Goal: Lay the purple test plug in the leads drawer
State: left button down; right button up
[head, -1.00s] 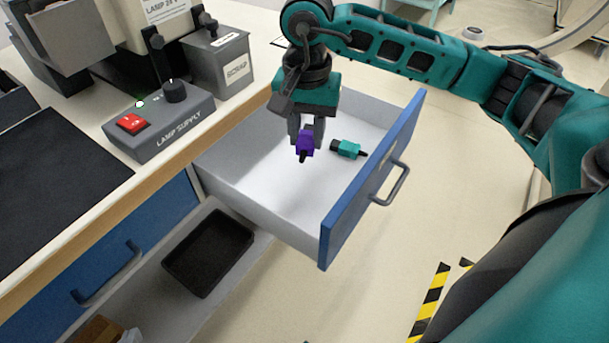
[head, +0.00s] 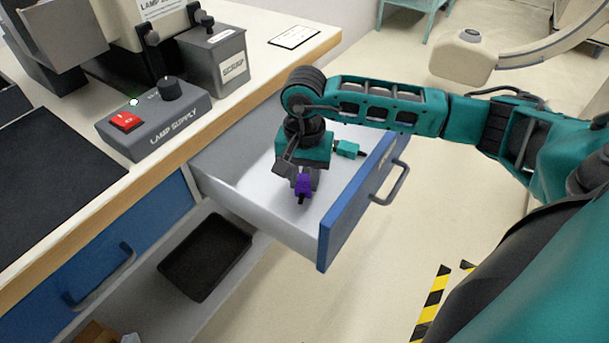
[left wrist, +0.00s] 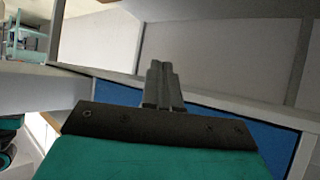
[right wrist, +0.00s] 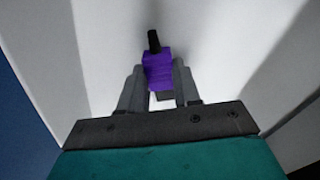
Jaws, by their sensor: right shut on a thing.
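The purple test plug (head: 303,186) is held in my right gripper (head: 304,176), inside the open drawer with the blue front (head: 345,220). In the right wrist view the plug (right wrist: 157,70) sits between the two fingers (right wrist: 160,88), its black tip pointing away over the pale drawer floor. I cannot tell whether it touches the floor.
A teal plug (head: 347,149) lies in the drawer behind my right gripper. The lamp supply box (head: 155,118) and a grey scrap bin (head: 217,62) stand on the bench. A black tray (head: 206,258) lies below, left of the drawer. The drawer's near end is clear.

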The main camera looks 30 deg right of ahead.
aim_at(305, 182)
jog(key=shift+f+b, duration=0.4)
jog(key=shift+b, duration=0.05)
jog(key=o, duration=1)
jog(key=shift+o, duration=0.2)
jog(key=shift+r, duration=0.15)
jog(key=shift+r+p, duration=0.25)
jog(key=shift+p, duration=0.15)
notch_tip(305, 182, up, 12)
jog(key=p, duration=0.1)
jog(key=shift+p, duration=0.35)
